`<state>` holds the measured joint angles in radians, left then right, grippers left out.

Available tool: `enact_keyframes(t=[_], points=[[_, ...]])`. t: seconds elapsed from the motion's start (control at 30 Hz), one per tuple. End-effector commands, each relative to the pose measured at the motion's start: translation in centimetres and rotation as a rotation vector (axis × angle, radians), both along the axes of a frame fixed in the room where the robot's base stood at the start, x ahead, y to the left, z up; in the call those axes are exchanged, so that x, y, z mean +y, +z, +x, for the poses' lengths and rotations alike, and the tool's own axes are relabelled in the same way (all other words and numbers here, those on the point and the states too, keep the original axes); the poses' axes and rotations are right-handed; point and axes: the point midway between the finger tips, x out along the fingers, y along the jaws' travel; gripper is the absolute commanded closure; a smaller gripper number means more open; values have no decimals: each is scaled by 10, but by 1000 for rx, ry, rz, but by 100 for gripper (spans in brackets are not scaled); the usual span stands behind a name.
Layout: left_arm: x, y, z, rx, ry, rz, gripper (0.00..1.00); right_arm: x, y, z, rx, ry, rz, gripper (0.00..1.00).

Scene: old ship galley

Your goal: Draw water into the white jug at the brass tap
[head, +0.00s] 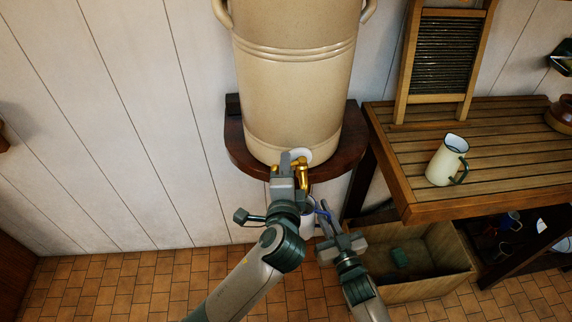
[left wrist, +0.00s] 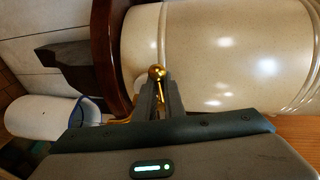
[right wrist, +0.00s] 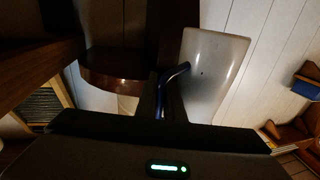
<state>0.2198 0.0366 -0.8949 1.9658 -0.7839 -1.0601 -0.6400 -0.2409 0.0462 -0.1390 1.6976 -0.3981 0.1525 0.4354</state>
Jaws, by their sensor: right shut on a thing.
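The brass tap (head: 304,178) juts from the foot of a big cream urn (head: 295,90). My left gripper (head: 287,163) is at the tap. In the left wrist view its fingers (left wrist: 160,100) stand a little apart on either side of the brass lever with its round knob (left wrist: 157,72). The white jug (right wrist: 214,72) has a blue handle (right wrist: 176,74), and my right gripper (head: 326,228) is shut on that handle. The jug is below the tap area, mostly hidden by my left arm in the head view; it also shows in the left wrist view (left wrist: 40,118). I cannot see any water.
The urn stands on a dark wooden wall shelf (head: 240,155). To the right, a slatted table (head: 500,165) holds a cream jug with a dark handle (head: 446,162) and a washboard (head: 445,55). A wooden crate (head: 435,290) is on the tiled floor below. The floor at left is clear.

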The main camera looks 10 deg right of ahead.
Motion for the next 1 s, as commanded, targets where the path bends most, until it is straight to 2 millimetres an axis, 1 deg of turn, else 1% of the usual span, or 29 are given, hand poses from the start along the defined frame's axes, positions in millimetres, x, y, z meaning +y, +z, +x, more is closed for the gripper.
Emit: enact_keyframes(t=[0.27,0.6,0.7,1.0], points=[[1,-1,2,1,-33,1,100,0,1,0,-3,0,2,100],[2,-1,10,2,-226,5,100,0,1,0,-3,0,2,100],[2,-1,11,1,-260,2,100,0,1,0,-3,1,2,100],[1,-1,11,3,-276,0,100,0,1,0,-3,1,2,100]])
